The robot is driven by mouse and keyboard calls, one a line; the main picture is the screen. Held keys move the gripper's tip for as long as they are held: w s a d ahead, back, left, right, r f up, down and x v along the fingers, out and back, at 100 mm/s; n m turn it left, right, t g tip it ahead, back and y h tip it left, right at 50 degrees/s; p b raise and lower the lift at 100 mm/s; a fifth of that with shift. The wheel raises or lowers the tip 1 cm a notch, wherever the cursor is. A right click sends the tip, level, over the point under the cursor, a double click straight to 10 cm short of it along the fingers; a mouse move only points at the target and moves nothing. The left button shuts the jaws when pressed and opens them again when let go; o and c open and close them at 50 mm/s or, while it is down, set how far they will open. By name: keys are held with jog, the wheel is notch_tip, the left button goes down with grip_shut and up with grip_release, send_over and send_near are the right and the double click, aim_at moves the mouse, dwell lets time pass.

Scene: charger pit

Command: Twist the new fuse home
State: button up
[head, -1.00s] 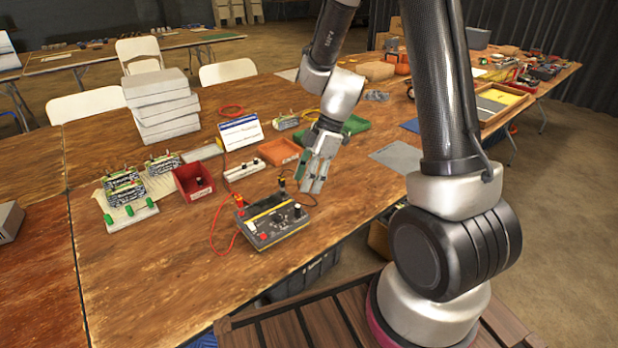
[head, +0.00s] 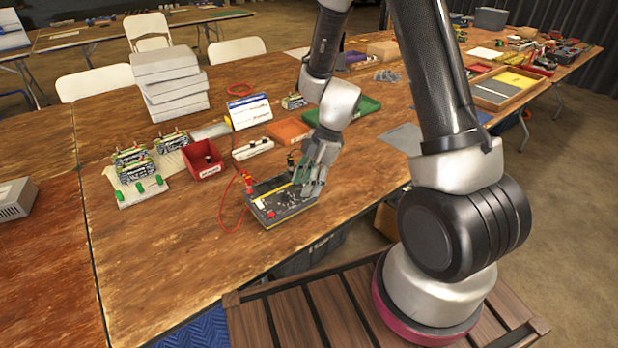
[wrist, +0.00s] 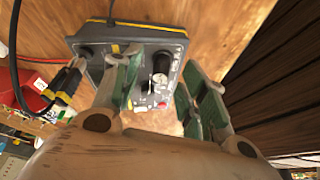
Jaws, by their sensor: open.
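The dark meter box (head: 280,212) with a yellow stripe stands on the wooden table, a red lead plugged into its left end. My gripper (head: 306,188) is low over its right end and covers part of the top. In the wrist view my open gripper (wrist: 161,66) has green-padded fingers on both sides of a short upright dark cylinder with a pale end (wrist: 160,68), probably the fuse cap. I see a gap at the right finger; contact at the left is unclear. The box (wrist: 95,72) also shows a black knob and a small red button there.
A red bin (head: 187,163) with a dark item inside, a white strip (head: 250,150) and an orange tray (head: 287,133) stand behind the box. A white board with green parts (head: 140,193) is at left.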

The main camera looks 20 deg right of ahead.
jog(key=shift+c, duration=0.2)
jog(key=c, duration=0.8)
jog(key=shift+m+t, duration=0.4)
jog(key=shift+m, duration=0.7)
jog(key=shift+c, duration=0.2)
jog(key=shift+s, duration=0.1)
jog(key=shift+m+t, duration=0.3)
jog(key=shift+m, duration=0.9)
jog(key=shift+m+t, duration=0.6)
jog(key=shift+m, duration=0.5)
